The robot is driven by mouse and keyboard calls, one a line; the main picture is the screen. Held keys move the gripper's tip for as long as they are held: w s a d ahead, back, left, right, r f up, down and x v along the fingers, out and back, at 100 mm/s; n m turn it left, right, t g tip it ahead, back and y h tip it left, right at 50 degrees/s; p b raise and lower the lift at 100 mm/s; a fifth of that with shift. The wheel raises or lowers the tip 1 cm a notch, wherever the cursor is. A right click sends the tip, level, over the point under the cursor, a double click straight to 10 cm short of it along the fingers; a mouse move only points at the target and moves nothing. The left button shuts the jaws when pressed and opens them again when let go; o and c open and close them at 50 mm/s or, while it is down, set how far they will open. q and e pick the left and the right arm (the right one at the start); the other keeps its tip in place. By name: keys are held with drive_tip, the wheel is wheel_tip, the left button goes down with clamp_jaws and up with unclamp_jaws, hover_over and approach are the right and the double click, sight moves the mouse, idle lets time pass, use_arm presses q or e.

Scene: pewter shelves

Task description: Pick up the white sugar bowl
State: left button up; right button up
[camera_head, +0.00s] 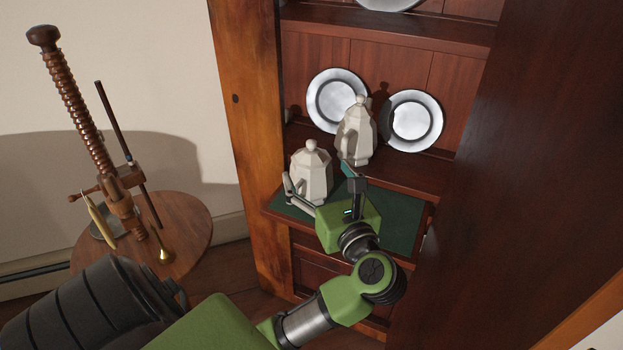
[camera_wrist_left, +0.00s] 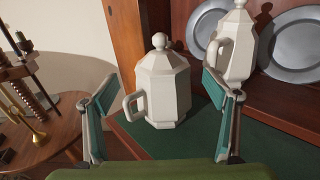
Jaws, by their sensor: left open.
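The white sugar bowl (camera_head: 311,172) is faceted, with a round-knobbed lid. It stands upright on the green-topped ledge of the cupboard. In the left wrist view the sugar bowl (camera_wrist_left: 165,88) is near the middle, with a loop handle on its left side. My left gripper (camera_head: 319,183) is open in front of it, its fingers spread to either side. In the left wrist view the gripper (camera_wrist_left: 158,92) frames the bowl, and nothing is held. I cannot tell whether a finger touches the bowl. My right gripper is not in view.
A taller white pot (camera_head: 355,130) stands behind and right of the bowl. Two pewter plates (camera_head: 337,100) (camera_head: 415,120) lean against the back. The cupboard's wooden side post (camera_head: 248,130) is at left. A round table (camera_head: 190,225) with a wooden screw stand (camera_head: 75,95) stands further left.

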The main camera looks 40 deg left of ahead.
sight(311, 160)
use_arm(q)
drive_tip(key=shift+b+x, duration=0.3)
drive_tip(key=shift+x, duration=2.4)
drive_tip(key=shift+w+d+f, duration=0.1)
drive_tip(key=shift+f, duration=0.05)
drive_tip(key=c, duration=1.4)
drive_tip(key=shift+c, duration=0.6)
